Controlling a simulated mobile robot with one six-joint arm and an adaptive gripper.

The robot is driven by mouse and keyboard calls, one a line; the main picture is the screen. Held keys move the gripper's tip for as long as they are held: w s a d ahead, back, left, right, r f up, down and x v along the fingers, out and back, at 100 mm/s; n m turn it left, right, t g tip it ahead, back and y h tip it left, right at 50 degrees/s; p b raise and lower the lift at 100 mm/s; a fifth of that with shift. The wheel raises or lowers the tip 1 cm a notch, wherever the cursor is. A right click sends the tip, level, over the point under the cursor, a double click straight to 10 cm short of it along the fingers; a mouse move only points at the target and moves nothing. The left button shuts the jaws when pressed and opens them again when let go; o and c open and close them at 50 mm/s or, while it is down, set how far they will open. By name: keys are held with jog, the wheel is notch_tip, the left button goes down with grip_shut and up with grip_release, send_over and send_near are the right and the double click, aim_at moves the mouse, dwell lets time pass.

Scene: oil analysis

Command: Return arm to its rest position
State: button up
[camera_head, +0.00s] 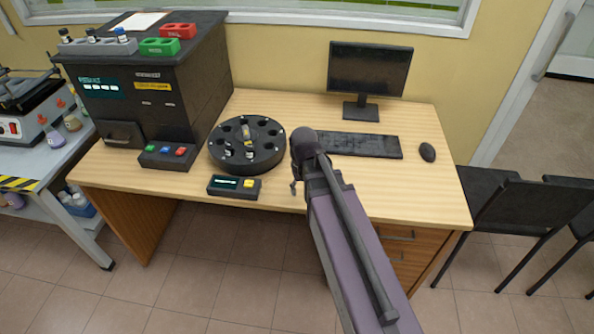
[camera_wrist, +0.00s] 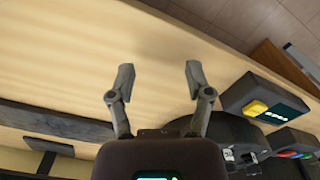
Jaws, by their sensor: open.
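My gripper (camera_wrist: 159,76) is open and empty in the wrist view, with its two fingers apart above the bare wooden desk top (camera_wrist: 75,60). In the head view my arm reaches up from the lower right over the desk's front part (camera_head: 420,195). My gripper is mostly hidden behind the arm there; only a small part shows left of the wrist. It is just right of the black round carousel (camera_head: 275,160), which holds a few vials. Nothing is held between the fingers.
A small box with a yellow button (camera_head: 234,187) lies before the carousel. A black analyser (camera_head: 190,95) stands left, with racks on top. A monitor (camera_head: 369,72), keyboard (camera_head: 360,145) and mouse (camera_head: 427,152) are behind and right. Black chairs (camera_head: 500,200) stand right of the desk.

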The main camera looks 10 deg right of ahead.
jog(key=s+d+r+m+p, duration=0.1)
jog(key=s+r+p, duration=0.4)
jog(key=r+p, duration=0.4)
jog(key=shift+s+d+r+m+p, duration=0.3)
jog(key=shift+d+r+p, duration=0.05)
jog(key=shift+r+p, duration=0.1)
dwell(1.8)
